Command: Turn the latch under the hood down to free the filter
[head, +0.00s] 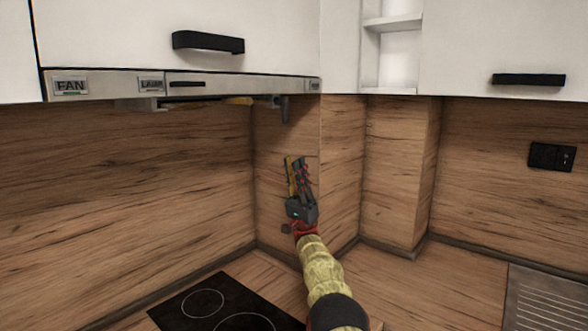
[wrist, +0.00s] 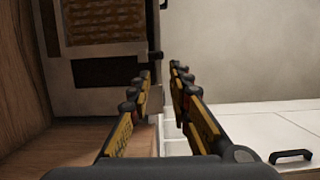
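The range hood (head: 215,85) is under the white cabinet at the upper left. A dark grey latch (head: 284,108) shows under its right end, with a short part hanging down. A thin tan edge of the filter (head: 238,101) shows beside it.
The wood splashback (head: 140,190) and the corner walls stand close behind my gripper. A black hob (head: 225,305) lies below at the left. White cabinets (head: 490,40) hang at the right. The space between my gripper and the hood looks clear.

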